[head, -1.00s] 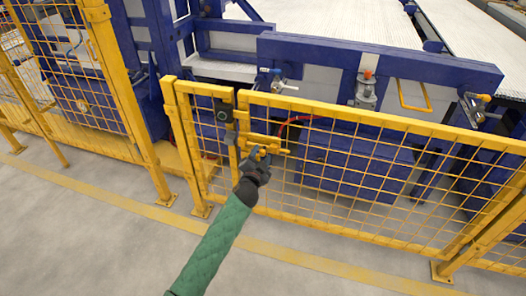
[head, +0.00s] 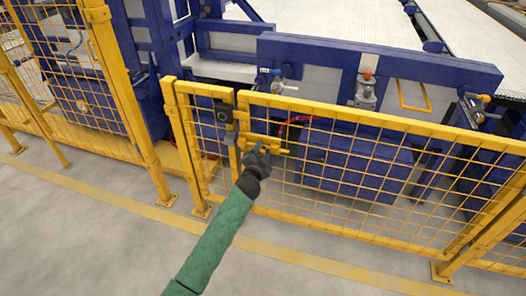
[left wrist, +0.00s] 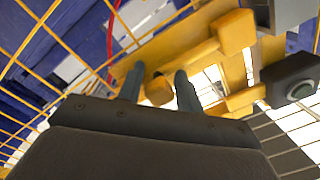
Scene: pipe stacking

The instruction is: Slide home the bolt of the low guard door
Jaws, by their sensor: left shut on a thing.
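The low guard door (head: 350,165) is a yellow mesh panel that stands in line with its fence post, apparently closed. Its yellow bolt (head: 280,150) lies across the upper left of the door. My left gripper (head: 262,152) is at the bolt, reaching in from the front. In the left wrist view, the two fingers of the gripper (left wrist: 159,88) stand either side of the bolt's yellow knob (left wrist: 158,92) and are shut on it. The bolt's far tip is hard to make out, so I cannot tell how far it is slid. My right gripper is out of view.
A dark switch box with a round button (head: 222,115) is on the post left of the door; it also shows in the left wrist view (left wrist: 292,88). Blue machinery (head: 350,165) stands behind the mesh. The grey floor (head: 110,240) in front is clear.

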